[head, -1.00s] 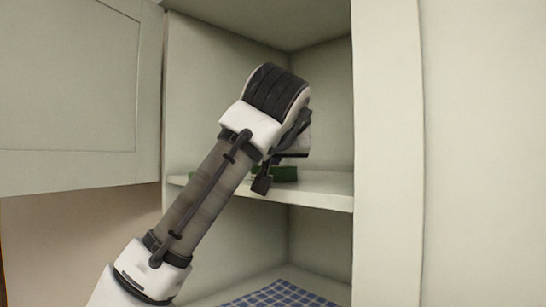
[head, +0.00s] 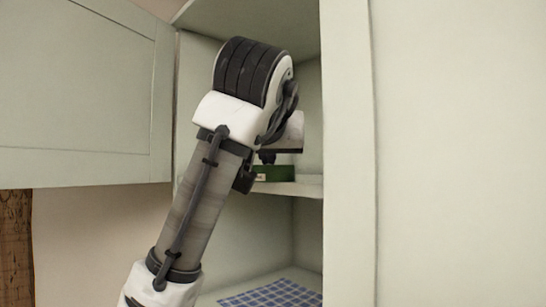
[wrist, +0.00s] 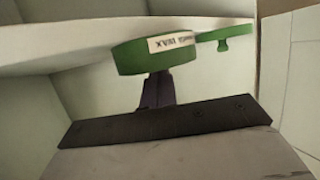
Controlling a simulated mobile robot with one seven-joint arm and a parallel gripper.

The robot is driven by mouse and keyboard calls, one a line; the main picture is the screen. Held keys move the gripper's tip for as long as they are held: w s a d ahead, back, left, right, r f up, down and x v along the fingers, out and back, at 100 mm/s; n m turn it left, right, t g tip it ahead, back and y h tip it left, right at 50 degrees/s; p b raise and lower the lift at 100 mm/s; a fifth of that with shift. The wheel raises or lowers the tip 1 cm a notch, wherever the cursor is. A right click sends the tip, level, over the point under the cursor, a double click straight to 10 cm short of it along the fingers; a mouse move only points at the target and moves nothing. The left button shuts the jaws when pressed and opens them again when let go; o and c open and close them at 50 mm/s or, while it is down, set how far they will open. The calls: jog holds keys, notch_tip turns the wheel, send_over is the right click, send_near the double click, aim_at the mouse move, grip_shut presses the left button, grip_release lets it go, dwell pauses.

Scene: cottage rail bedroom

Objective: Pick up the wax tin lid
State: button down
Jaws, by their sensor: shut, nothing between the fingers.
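A green round tin (wrist: 150,54) with a white label reading roughly "WAX" sits on the cupboard shelf. A thin green piece (wrist: 225,36) with a small tab sticks out at its right; I cannot tell whether this is the lid or where the lid's seam runs. In the head view the green tin (head: 275,173) shows only partly, behind my wrist. My gripper (wrist: 157,80) is shut and empty, its dark fingertips just below the tin in the wrist view. I cannot tell whether they touch it. In the head view my gripper (head: 267,157) is mostly hidden by the arm.
The shelf (head: 302,188) runs across the cupboard, with a side post (head: 347,150) close on the right. An open cupboard door (head: 85,90) hangs at the left. A blue checked cloth (head: 272,295) lies on the compartment floor below. The visible space above the shelf is clear.

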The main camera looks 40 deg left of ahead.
jog(key=shift+s+f, duration=0.25)
jog(key=shift+f, duration=0.2)
jog(key=shift+w+a+r+p, duration=0.1)
jog(key=shift+a+r+p, duration=0.05)
jog(key=shift+r+p, duration=0.65)
jog(key=shift+a+f, duration=0.1)
